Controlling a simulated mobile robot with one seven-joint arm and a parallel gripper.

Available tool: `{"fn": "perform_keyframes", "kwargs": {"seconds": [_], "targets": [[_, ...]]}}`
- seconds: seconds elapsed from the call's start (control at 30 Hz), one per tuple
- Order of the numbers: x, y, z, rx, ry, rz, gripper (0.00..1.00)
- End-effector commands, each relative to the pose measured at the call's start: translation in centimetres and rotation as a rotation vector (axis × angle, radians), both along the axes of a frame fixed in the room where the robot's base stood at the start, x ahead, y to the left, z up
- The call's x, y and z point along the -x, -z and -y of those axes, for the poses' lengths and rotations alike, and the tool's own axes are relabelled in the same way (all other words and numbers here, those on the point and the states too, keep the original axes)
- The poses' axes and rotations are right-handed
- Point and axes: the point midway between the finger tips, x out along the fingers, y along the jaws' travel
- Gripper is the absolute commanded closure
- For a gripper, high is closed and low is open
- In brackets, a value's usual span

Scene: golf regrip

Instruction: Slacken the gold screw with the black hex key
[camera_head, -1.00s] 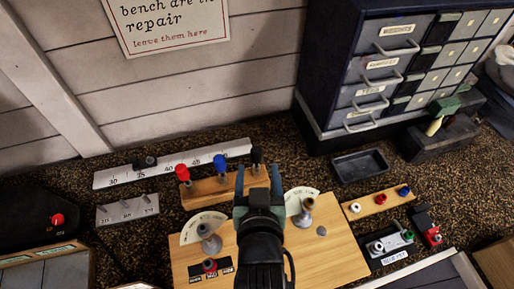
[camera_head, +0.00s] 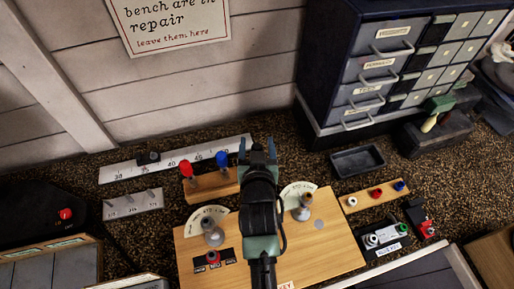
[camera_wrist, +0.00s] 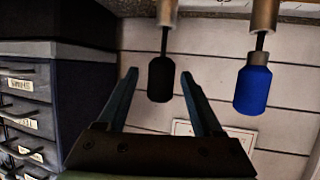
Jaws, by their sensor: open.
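The black hex key (camera_wrist: 161,80) hangs in the wrist view with its thin shank running into a copper-coloured post; that view looks upside down. My gripper (camera_wrist: 160,76) is open, with one finger on each side of the black handle and a gap on both sides. In the head view my gripper (camera_head: 256,146) is over the right end of the small tool rack (camera_head: 212,186) and hides the black key. I cannot make out a gold screw. Two grey dial fixtures, left (camera_head: 212,234) and right (camera_head: 304,207), stand on the wooden board (camera_head: 335,250).
A blue-handled key (camera_head: 222,160) stands just left of my gripper, and a red-handled key (camera_head: 186,169) is farther left. A white numbered scale (camera_head: 125,172) lies behind. A dark tray (camera_head: 357,161) and drawer cabinet (camera_head: 345,60) stand to the right.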

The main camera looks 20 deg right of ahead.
Motion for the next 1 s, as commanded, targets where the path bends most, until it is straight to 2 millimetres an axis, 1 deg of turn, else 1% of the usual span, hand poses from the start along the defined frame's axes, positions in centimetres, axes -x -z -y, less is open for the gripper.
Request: {"fn": "perform_keyframes", "kwargs": {"seconds": [0.07, 0.2, 0.47, 0.57, 0.6, 0.67, 0.7, 0.83, 0.87, 1.0], "targets": [[-0.9, 0.2, 0.2, 0.001, 0.0, 0.001, 0.32], [-1.6, 0.5, 0.4, 0.0, 0.0, 0.001, 0.32], [-1.6, 0.7, 0.4, 0.0, 0.0, 0.001, 0.32], [-1.6, 0.7, 0.4, 0.0, 0.0, 0.001, 0.49], [-1.6, 0.7, 0.4, 0.0, 0.0, 0.001, 0.56], [-1.6, 0.7, 0.4, 0.0, 0.0, 0.001, 0.67], [-1.6, 0.7, 0.4, 0.0, 0.0, 0.001, 0.74], [-1.6, 0.7, 0.4, 0.0, 0.0, 0.001, 0.97], [-1.6, 0.7, 0.4, 0.0, 0.0, 0.001, 1.0], [-1.6, 0.6, 0.4, 0.001, 0.0, 0.002, 1.0]]}}
